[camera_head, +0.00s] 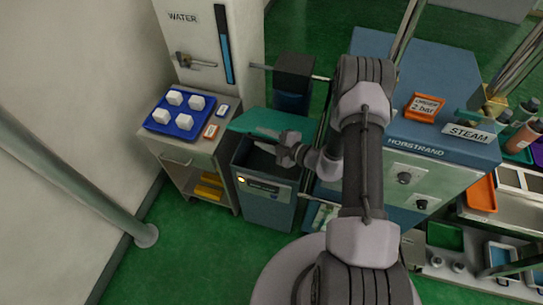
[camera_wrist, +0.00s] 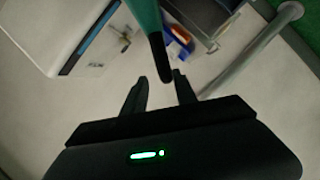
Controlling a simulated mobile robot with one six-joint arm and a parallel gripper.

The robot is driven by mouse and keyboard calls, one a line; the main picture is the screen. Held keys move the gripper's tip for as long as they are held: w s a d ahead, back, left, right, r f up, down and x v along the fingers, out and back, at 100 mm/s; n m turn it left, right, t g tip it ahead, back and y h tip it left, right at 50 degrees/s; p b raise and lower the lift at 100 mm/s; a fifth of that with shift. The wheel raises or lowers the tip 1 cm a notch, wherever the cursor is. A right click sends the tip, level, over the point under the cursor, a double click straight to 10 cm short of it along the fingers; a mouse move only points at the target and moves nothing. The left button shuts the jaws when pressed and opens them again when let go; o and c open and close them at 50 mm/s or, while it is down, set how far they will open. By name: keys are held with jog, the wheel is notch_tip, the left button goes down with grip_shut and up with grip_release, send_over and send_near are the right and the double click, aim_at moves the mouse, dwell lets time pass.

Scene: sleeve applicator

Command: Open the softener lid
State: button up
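The softener (camera_head: 266,203) is a blue-grey box with a small lit panel, on the floor in the middle of the head view. Its teal lid (camera_head: 250,121) stands raised at the back, and a dark opening shows below it. My gripper (camera_head: 262,140) is over this opening, in front of the lid. In the wrist view my gripper (camera_wrist: 160,84) has its two fingers apart, with nothing clearly held. The lid (camera_wrist: 150,28) shows edge-on there, its end close to the gap between the fingertips. I cannot tell whether they touch.
Left of the softener, a cart (camera_head: 199,155) carries a blue tray (camera_head: 157,127) with several white blocks. The WATER cabinet (camera_head: 205,35) stands behind. The blue HOBSTRAND machine (camera_head: 440,162) stands close on the right. Green floor (camera_head: 195,250) is clear in front.

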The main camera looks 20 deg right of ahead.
jog(key=shift+s+r, duration=0.15)
jog(key=shift+r, duration=0.4)
jog(key=shift+s+r, duration=0.15)
jog(key=shift+r, duration=0.35)
jog(key=s+r+p, duration=0.1)
jog(key=s+p, duration=0.1)
jog(key=s, duration=1.3)
jog(key=shift+s+a, duration=0.25)
jog(key=shift+a, duration=0.15)
